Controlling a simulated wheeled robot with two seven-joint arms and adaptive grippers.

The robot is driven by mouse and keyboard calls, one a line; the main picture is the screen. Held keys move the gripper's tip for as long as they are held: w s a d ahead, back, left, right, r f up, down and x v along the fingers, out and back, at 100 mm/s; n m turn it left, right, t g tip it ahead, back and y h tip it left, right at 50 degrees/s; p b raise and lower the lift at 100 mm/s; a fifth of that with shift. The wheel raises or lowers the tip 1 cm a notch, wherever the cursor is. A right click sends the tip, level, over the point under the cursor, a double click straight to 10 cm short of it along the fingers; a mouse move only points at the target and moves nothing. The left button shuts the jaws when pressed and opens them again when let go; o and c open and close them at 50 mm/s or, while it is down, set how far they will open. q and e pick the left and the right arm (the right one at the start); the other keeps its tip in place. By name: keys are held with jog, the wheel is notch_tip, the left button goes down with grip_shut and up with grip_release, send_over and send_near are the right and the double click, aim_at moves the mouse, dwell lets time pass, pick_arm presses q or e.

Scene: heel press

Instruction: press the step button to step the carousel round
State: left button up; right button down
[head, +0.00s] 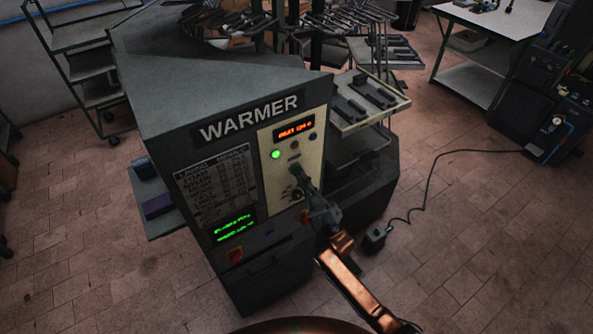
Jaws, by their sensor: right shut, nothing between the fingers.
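The cream control panel (267,172) is on the front of the dark WARMER machine (190,85). It carries a lit green button (276,154), a small red one (294,145), a dark blue one (312,136) and a black dial (292,195). I cannot read which is the step button. The carousel (235,22), with many dark arms, stands behind the machine. My left gripper is not in view.
A glowing orange display (294,129) tops the panel; a green-text screen (234,229) is lower left. A tray with dark parts (392,112) juts out at the right. A corded box (374,239) lies on the floor. The floor at the right is mostly clear.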

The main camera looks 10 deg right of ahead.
jog(key=shift+w+a+b, duration=0.15)
jog(key=shift+w+b, duration=0.15)
jog(key=shift+w, duration=0.15)
dwell(0.7)
jog(key=shift+s, duration=0.1)
jog(key=shift+s+d+p, duration=0.3)
jog(key=shift+s+p, duration=0.05)
jog(key=shift+s, duration=0.4)
jog(key=s, duration=0.1)
jog(key=s+d+p, duration=0.1)
jog(key=s, duration=0.1)
jog(key=s+p, duration=0.1)
jog(key=shift+s+d, duration=0.35)
jog(key=shift+s, duration=0.05)
dwell(0.5)
jog(key=s+d+p, duration=0.2)
jog(key=s, duration=0.4)
jog(key=shift+s+d, duration=0.2)
jog(key=shift+s, duration=0.05)
dwell(0.3)
